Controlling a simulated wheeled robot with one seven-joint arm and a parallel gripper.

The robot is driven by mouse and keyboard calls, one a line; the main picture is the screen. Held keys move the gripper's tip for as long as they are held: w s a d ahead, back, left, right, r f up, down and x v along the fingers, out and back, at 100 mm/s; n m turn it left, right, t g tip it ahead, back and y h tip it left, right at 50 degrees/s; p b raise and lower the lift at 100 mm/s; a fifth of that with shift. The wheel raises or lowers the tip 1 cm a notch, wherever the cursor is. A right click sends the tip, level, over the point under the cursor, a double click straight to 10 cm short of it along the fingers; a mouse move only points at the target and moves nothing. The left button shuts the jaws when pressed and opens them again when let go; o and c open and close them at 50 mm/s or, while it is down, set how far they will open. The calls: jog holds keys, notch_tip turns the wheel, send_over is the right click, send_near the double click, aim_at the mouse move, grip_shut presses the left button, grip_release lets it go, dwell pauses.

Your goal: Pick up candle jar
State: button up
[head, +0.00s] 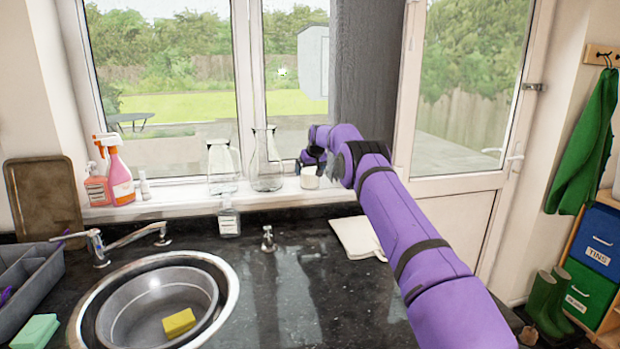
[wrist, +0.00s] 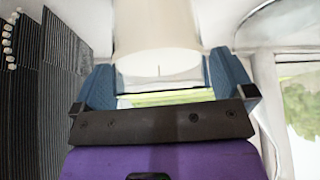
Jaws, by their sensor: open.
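The candle jar (head: 309,178) is a small pale, cream-white jar standing on the white window sill, right of two clear glass vessels. My gripper (head: 321,167) is at the sill, close against the jar's right and upper side, and partly overlaps it in the head view. In the wrist view the jar (wrist: 156,40) is a large pale cylinder reaching in from the top edge. My gripper's two blue fingers (wrist: 163,80) are open, one on each side of it, with no clear grip. Whether either finger touches the jar I cannot tell.
Two glass vessels (head: 222,168) (head: 266,165) stand left of the jar on the window sill (head: 180,201). A grey curtain (head: 366,70) hangs behind my arm. A labelled bottle (head: 229,220), a tap and a sink (head: 225,268) are below left. The dark counter's middle is mostly clear.

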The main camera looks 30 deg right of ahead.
jog(key=shift+c, duration=0.2)
jog(key=shift+r, duration=0.1)
jog(key=c, duration=0.9)
